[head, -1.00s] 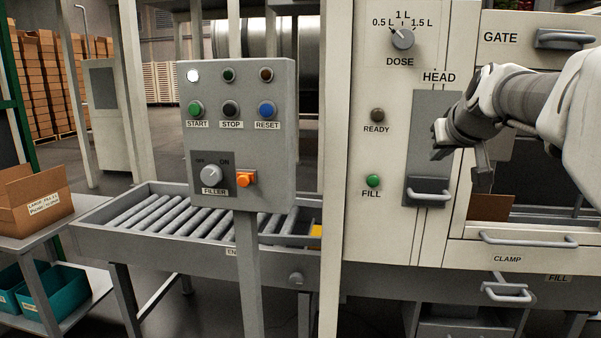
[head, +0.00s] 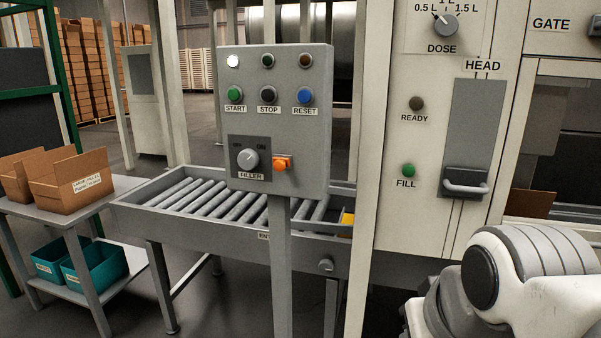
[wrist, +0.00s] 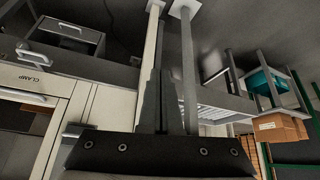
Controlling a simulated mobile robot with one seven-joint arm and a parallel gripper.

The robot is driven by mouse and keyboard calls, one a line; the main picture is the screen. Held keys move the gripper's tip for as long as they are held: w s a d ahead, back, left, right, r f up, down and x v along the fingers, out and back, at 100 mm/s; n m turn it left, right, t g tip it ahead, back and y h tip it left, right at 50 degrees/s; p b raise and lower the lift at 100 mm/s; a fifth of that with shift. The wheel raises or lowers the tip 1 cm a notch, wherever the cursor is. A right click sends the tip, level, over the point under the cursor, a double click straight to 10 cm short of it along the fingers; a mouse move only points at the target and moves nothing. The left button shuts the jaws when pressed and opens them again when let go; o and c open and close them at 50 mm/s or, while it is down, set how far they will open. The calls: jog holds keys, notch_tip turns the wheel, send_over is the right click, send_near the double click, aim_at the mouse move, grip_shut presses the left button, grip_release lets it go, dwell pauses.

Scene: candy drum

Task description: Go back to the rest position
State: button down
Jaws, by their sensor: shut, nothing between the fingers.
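My gripper (wrist: 166,88) shows in the wrist view, its dark fingers shut and empty, reaching up from the screwed plate at the bottom edge. It is clear of the machine's handles. In the head view only a rounded white and grey part of my arm shows at the lower right; the gripper itself is out of that picture. The HEAD handle (head: 466,187) sits low in its grey slot, with nothing touching it. The wrist view is tilted and shows the CLAMP drawer front (wrist: 33,78) at the left.
The control box (head: 275,118) stands on a post in front of the roller conveyor (head: 215,205); its upper left lamp is white. A side table (head: 120,185) holds open cardboard boxes (head: 85,183), with teal bins (head: 100,266) below.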

notch_tip(320, 180, up, 14)
jog(key=s+p, duration=0.2)
jog(key=p, duration=1.4)
jog(key=shift+s+a+r+g+p, duration=0.15)
jog(key=shift+s+a+g+p, duration=0.1)
jog(key=shift+g+p, duration=0.1)
